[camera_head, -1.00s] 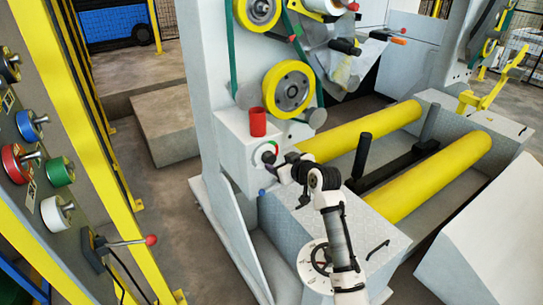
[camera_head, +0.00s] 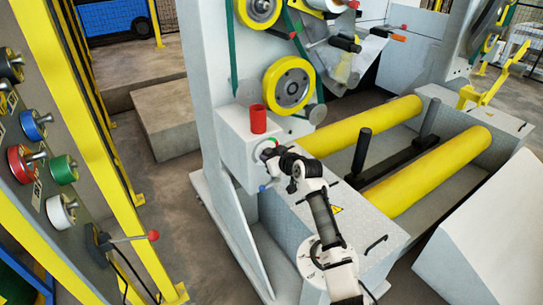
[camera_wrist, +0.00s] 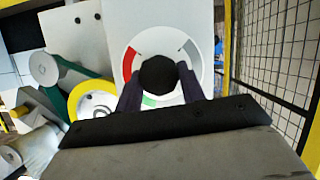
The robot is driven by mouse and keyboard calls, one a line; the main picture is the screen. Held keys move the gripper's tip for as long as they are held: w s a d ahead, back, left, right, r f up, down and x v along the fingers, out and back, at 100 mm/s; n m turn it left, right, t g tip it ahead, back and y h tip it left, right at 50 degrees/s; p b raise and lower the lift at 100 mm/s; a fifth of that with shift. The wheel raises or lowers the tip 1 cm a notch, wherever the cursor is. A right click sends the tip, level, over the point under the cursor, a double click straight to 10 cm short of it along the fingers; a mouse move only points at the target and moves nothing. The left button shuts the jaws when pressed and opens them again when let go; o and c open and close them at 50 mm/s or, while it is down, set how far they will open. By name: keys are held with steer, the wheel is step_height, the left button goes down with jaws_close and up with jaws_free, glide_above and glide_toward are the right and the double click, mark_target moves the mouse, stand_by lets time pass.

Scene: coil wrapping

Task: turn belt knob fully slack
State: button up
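The belt knob (camera_wrist: 158,75) is a round black knob at the centre of a white dial (camera_wrist: 196,82). In the wrist view the dial has a red arc at left, a grey arc at upper right and some green at the bottom. My gripper (camera_wrist: 160,82) has one dark finger on each side of the knob, and the fingers appear to press against it. The knob's pointer mark cannot be seen. In the head view my gripper (camera_head: 268,157) is at the front of the light grey box (camera_head: 236,150), and it hides most of the dial.
A red cylinder (camera_head: 258,118) stands on top of the box. A yellow-rimmed wheel (camera_head: 289,87) and green belt are above. Yellow rollers (camera_head: 430,165) lie at right. A control panel (camera_head: 45,180) with coloured knobs and a red-tipped lever (camera_head: 153,235) is at left.

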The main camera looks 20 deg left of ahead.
steer(key=c, duration=0.4)
steer(key=shift+f+b, duration=0.1)
steer(key=shift+b, duration=0.2)
